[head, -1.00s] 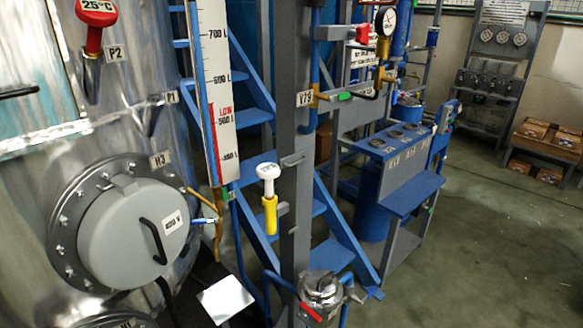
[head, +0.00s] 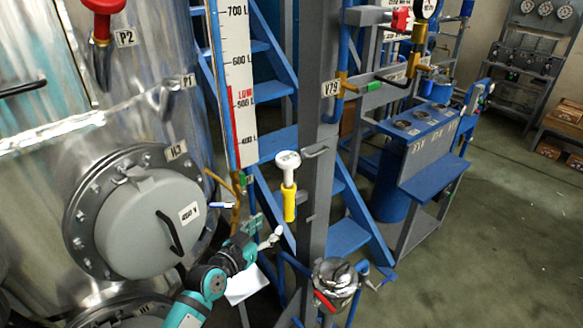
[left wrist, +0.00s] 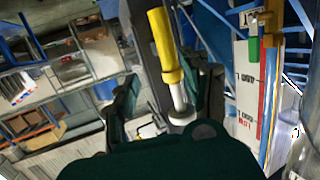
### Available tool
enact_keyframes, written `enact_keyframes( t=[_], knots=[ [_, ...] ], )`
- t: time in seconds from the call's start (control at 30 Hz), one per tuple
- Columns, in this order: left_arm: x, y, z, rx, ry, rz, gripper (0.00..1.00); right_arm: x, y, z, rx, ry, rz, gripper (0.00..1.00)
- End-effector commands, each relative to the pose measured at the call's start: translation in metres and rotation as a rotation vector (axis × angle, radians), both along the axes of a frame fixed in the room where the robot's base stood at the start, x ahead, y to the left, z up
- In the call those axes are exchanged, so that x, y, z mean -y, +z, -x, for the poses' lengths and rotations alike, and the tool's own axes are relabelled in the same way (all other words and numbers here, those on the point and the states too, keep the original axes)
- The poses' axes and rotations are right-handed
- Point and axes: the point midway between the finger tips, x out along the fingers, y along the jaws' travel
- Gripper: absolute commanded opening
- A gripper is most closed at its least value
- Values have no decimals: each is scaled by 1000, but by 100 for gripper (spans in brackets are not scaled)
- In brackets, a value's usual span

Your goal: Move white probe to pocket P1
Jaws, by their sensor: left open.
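The white probe (head: 288,162) has a round white head on a white stem and stands upright in a yellow sleeve (head: 289,205) beside the grey post. In the left wrist view the yellow sleeve (left wrist: 165,45) and the white probe (left wrist: 180,100) appear between my spread fingers. My left gripper (head: 262,232) is open and empty, below and left of the sleeve in the head view; it also shows in the left wrist view (left wrist: 168,90). Pocket P1 (head: 167,102) is on the steel tank by its label, up and left. My right gripper is not in view.
A red probe (head: 103,10) sits in pocket P2 on the tank (head: 40,140). The round hatch H3 (head: 150,225) protrudes below P1. The level scale (head: 235,90) and grey post (head: 318,170) flank the probe. Blue stairs (head: 345,235) stand behind; open floor lies right.

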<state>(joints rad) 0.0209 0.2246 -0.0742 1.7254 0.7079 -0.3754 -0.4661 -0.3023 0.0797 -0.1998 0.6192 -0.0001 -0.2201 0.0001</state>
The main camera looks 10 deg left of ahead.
Motion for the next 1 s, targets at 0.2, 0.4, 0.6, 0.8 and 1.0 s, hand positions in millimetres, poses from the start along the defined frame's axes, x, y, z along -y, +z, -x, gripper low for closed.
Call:
enact_keyframes(
  t=[0.2,0.4,0.6,0.8,1.0],
  knots=[
    [-7,78,-19,163,4,32,48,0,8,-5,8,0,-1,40],
    [-5,84,-29,180,6,36,48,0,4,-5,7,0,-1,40],
    [3,83,-55,180,7,37,48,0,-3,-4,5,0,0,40],
    [11,82,-84,179,7,36,48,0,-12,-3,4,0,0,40],
    [16,82,-105,178,6,32,48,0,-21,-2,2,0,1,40]
  ],
)
